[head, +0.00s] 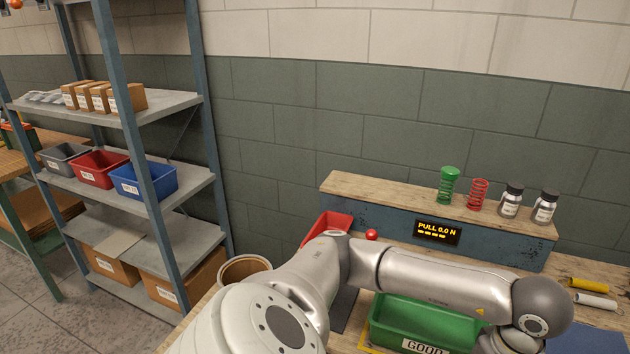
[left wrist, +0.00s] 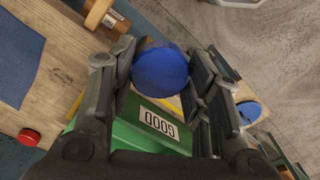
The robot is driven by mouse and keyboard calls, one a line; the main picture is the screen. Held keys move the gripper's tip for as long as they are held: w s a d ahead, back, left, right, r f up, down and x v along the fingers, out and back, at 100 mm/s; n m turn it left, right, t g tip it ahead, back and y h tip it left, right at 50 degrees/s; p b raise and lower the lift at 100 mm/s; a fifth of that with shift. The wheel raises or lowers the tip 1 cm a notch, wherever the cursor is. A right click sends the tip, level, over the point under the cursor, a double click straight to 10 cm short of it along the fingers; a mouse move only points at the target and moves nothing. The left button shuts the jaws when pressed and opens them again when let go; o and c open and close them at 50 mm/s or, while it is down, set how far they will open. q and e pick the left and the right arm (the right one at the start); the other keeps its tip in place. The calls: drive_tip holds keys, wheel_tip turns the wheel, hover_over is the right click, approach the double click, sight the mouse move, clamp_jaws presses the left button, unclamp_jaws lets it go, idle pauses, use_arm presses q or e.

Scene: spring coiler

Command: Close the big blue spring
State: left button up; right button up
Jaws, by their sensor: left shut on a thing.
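In the left wrist view my left gripper (left wrist: 165,82) is shut on a smooth, round blue thing (left wrist: 162,72), held between its two fingers. No coils show on it, so I cannot tell whether it is part of the big blue spring. The green bin labelled GOOD (left wrist: 118,132) is behind and below it. In the head view my left arm reaches across the bench to the lower right, and its gripper is mostly cut off by the bottom edge. My right gripper is in neither view.
A display reading PULL 0.0 N (head: 438,232) is on the bench's back ledge. A green spring (head: 447,187), a red spring (head: 477,194) and two jars (head: 511,200) stand above. The green bin (head: 400,320) sits under my arm. A red bin (head: 322,226) and shelving (head: 165,100) are left.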

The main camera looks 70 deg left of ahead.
use_arm(q)
drive_tip(key=s+d+f+m, duration=0.2)
drive_tip(key=s+f+m, duration=0.5)
drive_tip(key=f+m, duration=0.5)
drive_tip(key=shift+s+d+m, duration=0.2)
drive_tip(key=shift+d+m, duration=0.05)
drive_tip(key=shift+m, duration=1.55)
